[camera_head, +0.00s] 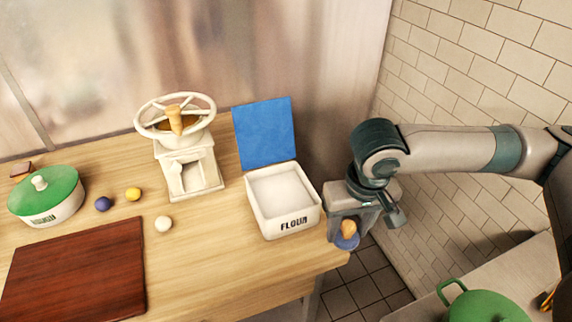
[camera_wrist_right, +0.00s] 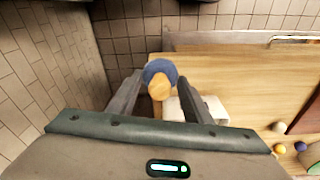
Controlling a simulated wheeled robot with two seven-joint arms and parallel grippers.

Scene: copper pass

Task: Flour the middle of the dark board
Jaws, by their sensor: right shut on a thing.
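The dark board (camera_head: 75,268) is a reddish-brown slab lying flat at the table's front left, its left and lower edges cut off in the head view. Its visible top looks bare. A white flour box (camera_head: 285,222), labelled FLOUR, stands near the table's right end. Its blue lid (camera_head: 265,135) is up and pale flour fills the inside. My right gripper (camera_head: 347,226) is just right of the box by the table's right edge. It is shut on a wooden-handled blue tool (camera_head: 346,241), also seen between the fingers in the wrist view (camera_wrist_right: 160,86). My left gripper is not in view.
A white grinder (camera_head: 188,172) with a handwheel stands behind the board. A green-lidded pot (camera_head: 45,205) is at left. Blue (camera_head: 103,204), yellow (camera_head: 133,194) and cream (camera_head: 163,224) balls lie between. Bare wood (camera_head: 205,255) separates board and box. A tiled wall rises at right.

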